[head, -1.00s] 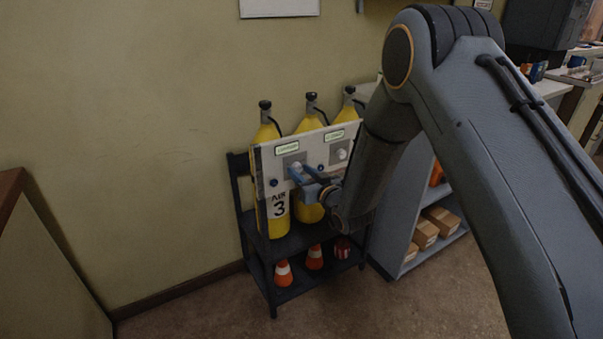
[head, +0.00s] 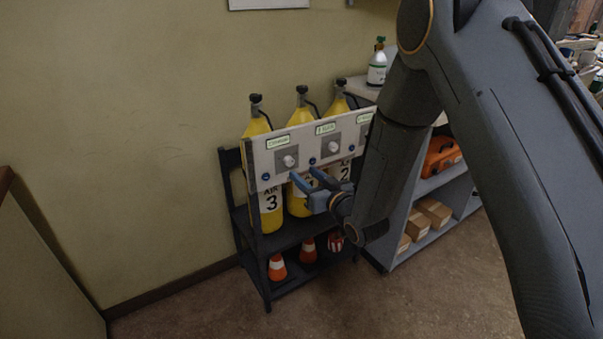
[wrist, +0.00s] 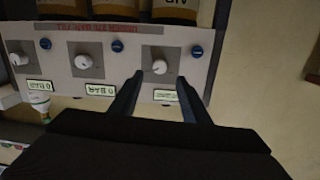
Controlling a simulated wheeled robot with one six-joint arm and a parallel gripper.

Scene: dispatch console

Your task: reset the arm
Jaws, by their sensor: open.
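My gripper (head: 306,181) is open and empty, with blue fingers, in front of the lower part of a pale panel (head: 263,152) on the rack. The panel carries white knobs on grey plates, each with a green-lit label. The left knob (head: 290,161) and the middle knob (head: 334,147) are clear of the fingers in the head view. In the wrist view the picture is turned over, and a knob (wrist: 160,67) shows beyond the fingertips, apart from them. My arm covers the panel's right end in the head view.
Yellow air cylinders (head: 270,213) stand behind the panel on a dark rack (head: 241,219). Orange cones (head: 277,267) sit on its lower shelf. A grey shelf (head: 405,257) with boxes (head: 433,211) and an orange case (head: 438,158) stands at right. Floor in front is clear.

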